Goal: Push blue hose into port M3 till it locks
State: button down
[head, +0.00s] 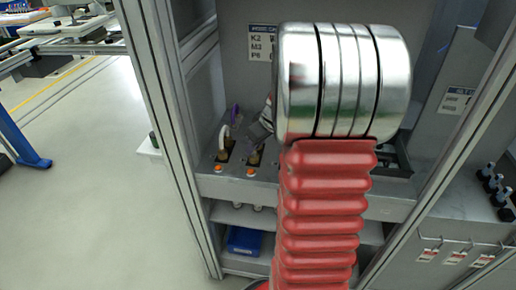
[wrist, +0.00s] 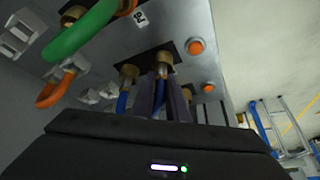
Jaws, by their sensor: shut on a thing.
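In the wrist view my gripper (wrist: 161,95) has its dark purple fingers closed around a blue hose (wrist: 158,105), just at a brass port (wrist: 163,62) in the grey panel. The hose end is at or very near the port mouth; I cannot tell whether it is inside. A second blue length (wrist: 122,103) runs from the brass fitting to the left (wrist: 128,74). I cannot read which port is M3.
A green hose (wrist: 80,35) and an orange hose (wrist: 58,90) lie close left in the wrist view. Orange buttons (wrist: 195,46) stand beside the ports. In the head view a label sheet (head: 262,42) lists K2 and M3, and a frame post (head: 160,110) stands left. A blue bin (head: 244,240) sits below.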

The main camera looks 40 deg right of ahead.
aim_at(254, 157)
jog(key=c, duration=1.8)
grip_release()
jog(key=f, duration=0.3)
jog(key=shift+s+a+f+g, duration=0.15)
jog(key=shift+s+a+g, duration=0.15)
jog(key=shift+s, duration=0.1)
jog(key=shift+o, duration=0.4)
jog(key=shift+w+d+r, duration=0.1)
jog(key=shift+d+r, duration=0.05)
jog(key=shift+r, duration=0.85)
jog(key=shift+o, duration=0.3)
jog(key=v, duration=0.8)
jog(key=shift+d+r, duration=0.2)
jog(key=shift+r, duration=0.3)
jog(key=shift+w, duration=0.2)
jog(key=s+a+r, duration=0.1)
jog(key=s+a, duration=0.3)
jog(key=a, duration=0.5)
jog(key=s+a+r, duration=0.2)
jog(key=s+a, duration=0.2)
jog(key=a, duration=0.6)
jog(key=s+a+r, duration=0.2)
jog(key=s+a, duration=0.3)
jog(key=a, duration=0.5)
jog(key=shift+m+t, duration=0.4)
